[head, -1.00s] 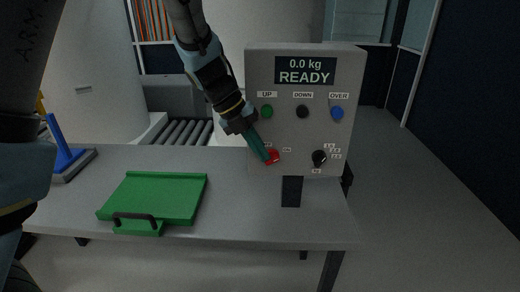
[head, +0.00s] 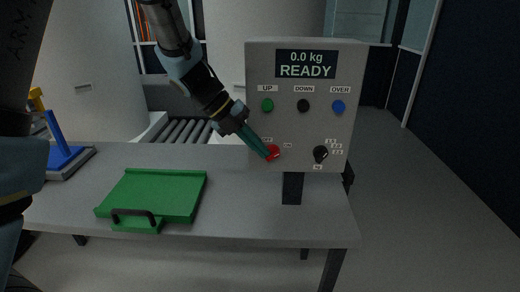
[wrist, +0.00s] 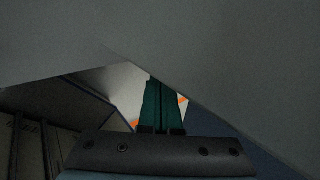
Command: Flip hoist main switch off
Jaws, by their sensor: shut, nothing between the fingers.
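The hoist control box (head: 345,75) stands upright on the table, its display reading "0.0 kg READY". The red main switch (head: 273,152) is low on the left of its face, with small labels beside it; the nearer label is partly hidden. My gripper (head: 267,155) has dark teal fingers, shut and empty, with their tips at the left side of the red switch. Touching or just apart, I cannot tell. In the wrist view the shut fingers (wrist: 162,107) point at the pale box; the switch is not clearly visible there.
Green UP (head: 267,105), black DOWN (head: 304,106) and blue OVER (head: 338,107) buttons sit above the switch. A black selector knob (head: 320,153) is to its right. A green tray (head: 155,197) with a black handle lies on the table (head: 240,215). A blue stand (head: 62,150) is at left.

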